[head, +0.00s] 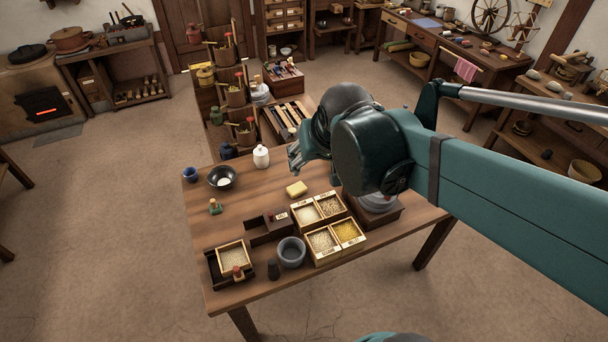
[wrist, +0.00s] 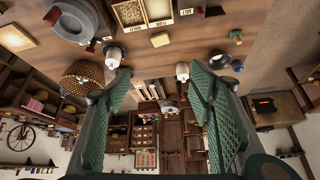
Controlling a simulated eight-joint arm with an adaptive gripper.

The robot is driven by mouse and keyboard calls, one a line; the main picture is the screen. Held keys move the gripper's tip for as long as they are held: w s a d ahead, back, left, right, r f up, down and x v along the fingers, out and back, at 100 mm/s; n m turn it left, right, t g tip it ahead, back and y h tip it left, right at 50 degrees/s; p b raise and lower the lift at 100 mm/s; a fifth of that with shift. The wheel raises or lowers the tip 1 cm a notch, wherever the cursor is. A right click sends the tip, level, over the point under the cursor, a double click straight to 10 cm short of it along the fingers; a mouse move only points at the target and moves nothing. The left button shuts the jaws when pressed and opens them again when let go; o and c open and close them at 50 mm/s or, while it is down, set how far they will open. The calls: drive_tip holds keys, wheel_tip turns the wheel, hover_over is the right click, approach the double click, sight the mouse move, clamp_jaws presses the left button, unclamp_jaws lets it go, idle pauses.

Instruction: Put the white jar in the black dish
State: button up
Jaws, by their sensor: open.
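The white jar (head: 261,157) stands upright with its lid on, near the table's back edge. It also shows in the wrist view (wrist: 182,71), close to the right finger's tip. The black dish (head: 222,177) sits left of the jar, with a pale patch inside; it also shows in the wrist view (wrist: 220,61). My gripper (head: 295,158) is open and empty, to the right of the jar and apart from it, above the table. A second white jar-like thing (wrist: 113,57) shows by the left finger in the wrist view; my arm may hide it in the head view.
A blue cup (head: 190,174) stands left of the dish, and a small green bottle (head: 215,207) in front. A yellow block (head: 297,189), grain boxes (head: 322,241) and a grey bowl (head: 291,252) lie nearer the front. Bare wood lies between dish and yellow block.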

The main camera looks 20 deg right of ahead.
drive_tip(key=s+a+n+t+y, duration=0.1)
drive_tip(key=s+a+n, duration=0.1)
drive_tip(key=s+a, duration=0.2)
drive_tip(key=s, duration=0.3)
drive_tip(key=shift+s+a+n, duration=0.25)
drive_tip(key=shift+n, duration=0.05)
